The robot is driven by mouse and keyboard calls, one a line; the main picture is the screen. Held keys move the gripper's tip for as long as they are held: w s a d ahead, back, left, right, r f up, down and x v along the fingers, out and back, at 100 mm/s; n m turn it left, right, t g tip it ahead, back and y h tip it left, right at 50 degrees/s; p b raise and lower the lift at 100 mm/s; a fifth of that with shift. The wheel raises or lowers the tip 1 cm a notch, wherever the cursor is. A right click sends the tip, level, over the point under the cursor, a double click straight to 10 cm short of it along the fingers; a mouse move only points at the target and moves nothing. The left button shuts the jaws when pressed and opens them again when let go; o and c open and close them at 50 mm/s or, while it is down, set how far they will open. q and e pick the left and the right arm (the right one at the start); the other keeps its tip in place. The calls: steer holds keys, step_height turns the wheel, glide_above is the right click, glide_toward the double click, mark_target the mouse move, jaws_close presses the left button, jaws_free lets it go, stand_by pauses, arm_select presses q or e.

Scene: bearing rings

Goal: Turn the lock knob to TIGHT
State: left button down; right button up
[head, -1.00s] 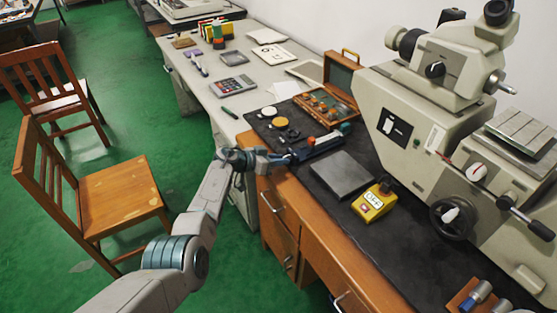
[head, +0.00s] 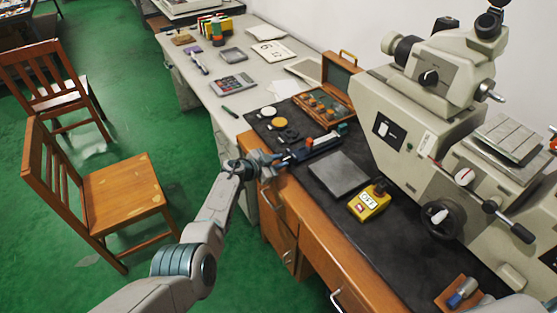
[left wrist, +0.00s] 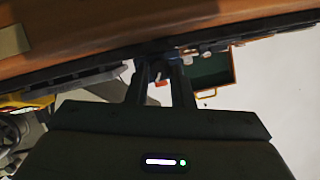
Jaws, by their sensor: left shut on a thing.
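A dark bench device (head: 318,146) with an orange-red part at its far end lies near the desk's front-left edge. My left gripper (head: 282,160) is at its near end, shut on what appears to be the small lock knob there. In the left wrist view the two fingers (left wrist: 161,88) close around a small grey part, with a bit of orange-red just beyond. The fingers hide most of the knob. No TIGHT marking or pointer is readable. My right gripper is not in view.
A grey plate (head: 340,174) and a yellow box (head: 370,201) lie on the black mat right of the device. An open wooden case (head: 328,97) stands behind it. A large beige machine (head: 440,140) fills the right. A wooden chair (head: 125,190) is on the left.

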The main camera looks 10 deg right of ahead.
arm_select(q)
steer(key=c, duration=1.3)
jaws_free()
steer(key=shift+a+r, duration=0.15)
steer(key=shift+a, duration=0.05)
steer(key=p+v, duration=0.3)
steer(key=v, duration=0.1)
steer(key=shift+s+a+r, duration=0.15)
steer(key=shift+s+a, duration=0.1)
steer(key=shift+v, duration=2.85)
